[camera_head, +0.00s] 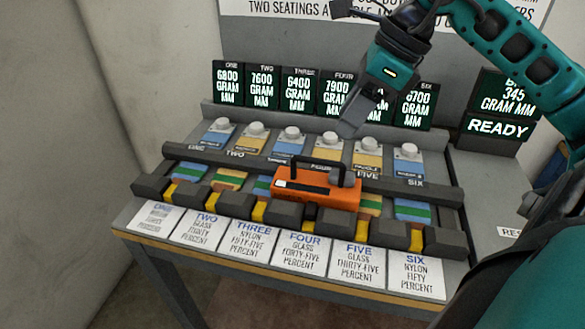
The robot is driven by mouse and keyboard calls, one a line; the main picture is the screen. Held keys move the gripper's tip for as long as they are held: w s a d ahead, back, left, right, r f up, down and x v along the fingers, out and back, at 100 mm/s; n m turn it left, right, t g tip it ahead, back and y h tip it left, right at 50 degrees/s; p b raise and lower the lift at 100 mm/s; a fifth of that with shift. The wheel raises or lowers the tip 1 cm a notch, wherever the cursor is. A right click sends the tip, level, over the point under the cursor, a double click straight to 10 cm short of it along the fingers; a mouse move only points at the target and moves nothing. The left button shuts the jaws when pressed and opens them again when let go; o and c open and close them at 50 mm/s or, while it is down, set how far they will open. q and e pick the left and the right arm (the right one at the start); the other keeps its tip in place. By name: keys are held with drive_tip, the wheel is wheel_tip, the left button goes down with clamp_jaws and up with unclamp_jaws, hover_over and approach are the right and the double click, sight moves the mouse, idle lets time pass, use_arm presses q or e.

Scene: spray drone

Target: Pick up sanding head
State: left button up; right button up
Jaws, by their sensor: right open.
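An orange block (318,190) with a black arched handle and a grey round piece at its right end lies across the middle of the bench rails; it looks like the sanding head. My right gripper (358,112) hangs above and behind it, apart from it, in front of the display screens. It is open and holds nothing that I can see. Its arm comes in from the upper right. My left gripper is not in view.
The bench (240,262) carries a row of grey knobs on blue and yellow plates, dark rails (205,160), dark blocks and numbered cards along the front. Lit displays (300,87) stand behind. A screen at the right (500,115) reads READY. Space above the block is clear.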

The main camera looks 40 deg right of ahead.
sight(318, 159)
drive_tip(key=shift+h, duration=0.3)
drive_tip(key=x, duration=0.6)
drive_tip(key=shift+w+d+f, duration=0.2)
drive_tip(key=shift+w+f, duration=0.05)
drive_tip(key=shift+f, duration=0.15)
drive_tip(key=shift+w+f+b, duration=0.2)
drive_tip(key=shift+w+f, duration=0.1)
drive_tip(key=shift+f, duration=0.4)
drive_tip(key=shift+w+f+b, duration=0.15)
drive_tip(key=shift+w+f, duration=0.2)
drive_tip(key=shift+f, duration=0.3)
drive_tip(key=shift+b+x, duration=0.5)
drive_tip(key=shift+x, duration=0.8)
drive_tip(key=shift+w+a, duration=0.1)
drive_tip(key=shift+r, duration=0.1)
clamp_jaws()
